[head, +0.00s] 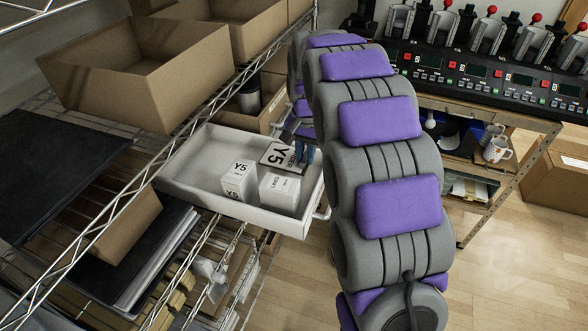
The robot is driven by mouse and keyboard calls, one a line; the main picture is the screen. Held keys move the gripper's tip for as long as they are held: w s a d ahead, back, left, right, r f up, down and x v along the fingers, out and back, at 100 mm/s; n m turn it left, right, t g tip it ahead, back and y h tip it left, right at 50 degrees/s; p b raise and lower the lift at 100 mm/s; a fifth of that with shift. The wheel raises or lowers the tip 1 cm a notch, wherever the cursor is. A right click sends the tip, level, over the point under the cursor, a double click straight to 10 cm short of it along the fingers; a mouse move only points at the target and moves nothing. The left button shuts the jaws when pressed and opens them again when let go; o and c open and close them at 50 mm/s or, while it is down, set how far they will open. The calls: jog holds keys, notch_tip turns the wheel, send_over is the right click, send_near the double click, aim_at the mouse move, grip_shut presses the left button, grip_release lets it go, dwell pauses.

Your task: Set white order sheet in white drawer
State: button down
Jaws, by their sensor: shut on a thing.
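The white drawer (184,189) is pulled out from the wire shelf at the picture's centre left. The white order sheet (276,153), marked Y5, is tilted at the drawer's back right, over its inside. My gripper (303,152) is shut on the sheet's right edge. My arm comes in from the right and hides part of the drawer's right side. Whether the sheet touches the drawer floor is hard to tell. Two small white boxes stand in the drawer: one marked Y5 (238,181) and another (279,191) to its right, just in front of the sheet.
Cardboard bins (140,75) fill the wire shelf above and behind the drawer. A black cylinder (249,96) stands in a bin behind it. A bench with mug presses (480,75) is at the back right. The wooden floor (500,270) at right is clear.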

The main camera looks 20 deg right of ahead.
aim_at(304, 178)
notch_tip(304, 178, down, 6)
jog(key=shift+r+b, duration=0.1)
jog(key=shift+b, duration=0.55)
jog(key=c, duration=1.1)
grip_release()
jog(key=shift+o, duration=0.2)
notch_tip(304, 178, up, 12)
jog(key=p, duration=0.2)
jog(key=shift+p, duration=0.35)
jog(key=shift+s+a+r, duration=0.1)
jog(key=shift+s, duration=0.2)
jog(key=s+a+f+n, duration=0.1)
jog(key=s+n, duration=0.1)
jog(key=s, duration=1)
jog(key=s+a+f+n+g, duration=0.1)
jog(key=s+a+f+n, duration=0.1)
jog(key=s, duration=1.1)
jog(key=s+a+f+n, duration=0.2)
jog(key=s+n, duration=0.1)
jog(key=s, duration=0.9)
jog(key=shift+s+a+g, duration=0.15)
jog(key=shift+s+g, duration=0.2)
jog(key=shift+g, duration=0.05)
